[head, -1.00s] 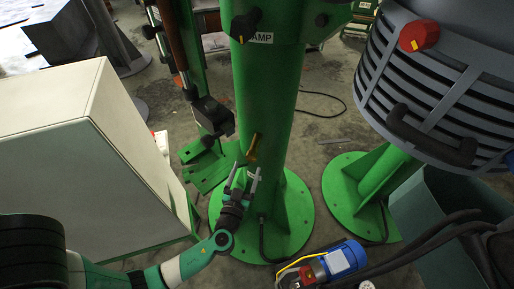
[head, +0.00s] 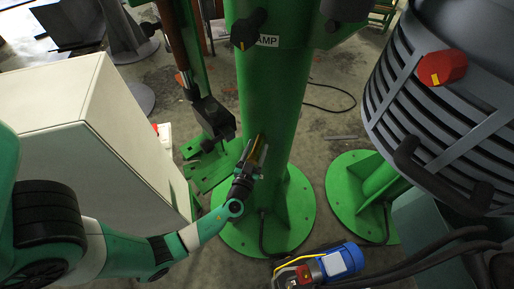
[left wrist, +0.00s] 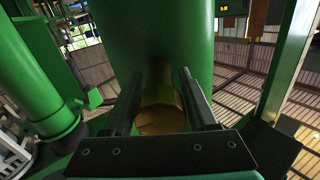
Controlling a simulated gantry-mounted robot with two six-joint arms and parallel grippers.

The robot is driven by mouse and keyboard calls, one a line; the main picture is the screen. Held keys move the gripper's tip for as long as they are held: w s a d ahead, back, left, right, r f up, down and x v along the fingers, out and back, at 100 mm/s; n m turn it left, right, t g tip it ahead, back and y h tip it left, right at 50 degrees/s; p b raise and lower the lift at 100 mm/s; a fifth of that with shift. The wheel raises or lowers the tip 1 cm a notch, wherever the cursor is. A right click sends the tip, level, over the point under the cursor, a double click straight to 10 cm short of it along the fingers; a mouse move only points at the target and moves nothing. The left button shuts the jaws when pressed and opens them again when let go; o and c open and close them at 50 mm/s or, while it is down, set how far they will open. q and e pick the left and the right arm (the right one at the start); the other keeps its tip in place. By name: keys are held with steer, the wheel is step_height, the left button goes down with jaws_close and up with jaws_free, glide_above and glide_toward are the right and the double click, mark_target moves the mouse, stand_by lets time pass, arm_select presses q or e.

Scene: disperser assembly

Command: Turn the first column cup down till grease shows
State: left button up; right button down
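The column cup is a small brass cup (head: 259,147) that sticks out at a slant from the lower part of the green column (head: 271,95). My left gripper (head: 258,157) is at the cup, its fingers pointing up towards the column. In the left wrist view the cup's round end (left wrist: 160,121) lies between the two dark fingers (left wrist: 163,100), one on each side. The fingers look open around the cup; contact with it cannot be made out. No grease can be seen. My right gripper is not in view.
A pale cabinet (head: 95,140) stands at the left, close to my left arm. A blue motor (head: 342,261) lies on the floor at the front. A grey louvred housing (head: 440,110) with a red knob (head: 442,69) is at the right.

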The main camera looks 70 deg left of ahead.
arm_select(q)
jaws_close()
